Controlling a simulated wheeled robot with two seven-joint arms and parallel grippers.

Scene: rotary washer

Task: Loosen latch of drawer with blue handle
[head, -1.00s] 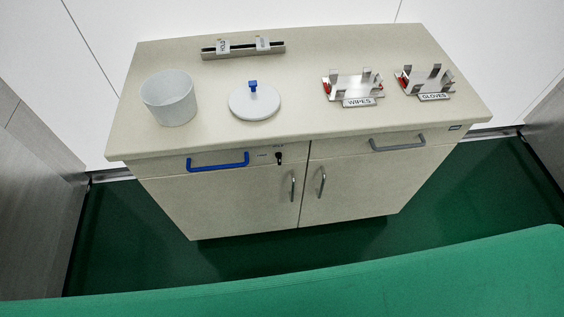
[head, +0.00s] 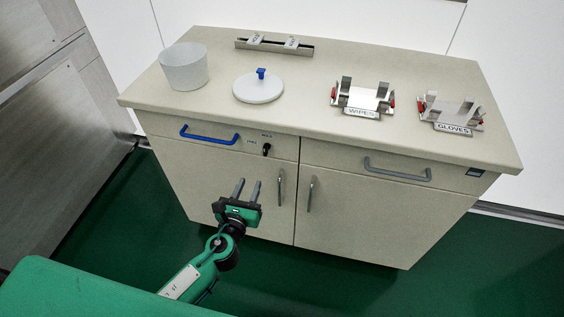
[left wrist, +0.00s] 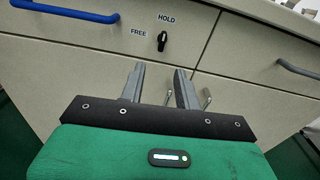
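The latch (head: 266,149) is a small black knob on the front of the drawer with the blue handle (head: 209,138). In the left wrist view the latch (left wrist: 162,41) sits between the word FREE on its left and HOLD above it; it stands roughly upright, toward HOLD. The blue handle (left wrist: 66,11) is at the upper left there. The drawer looks shut. My left gripper (head: 247,185) is in front of the cabinet, below the latch and apart from it. Its two fingers (left wrist: 159,76) are spread, with nothing between them. My right gripper is not in view.
A grey-handled drawer (head: 398,174) is to the right, with two door handles (head: 281,187) below. On the counter (head: 310,105) stand a white bucket (head: 184,68), a round lid (head: 258,89), a metal rail (head: 274,47), and WIPES (head: 362,97) and GLOVES (head: 450,113) holders.

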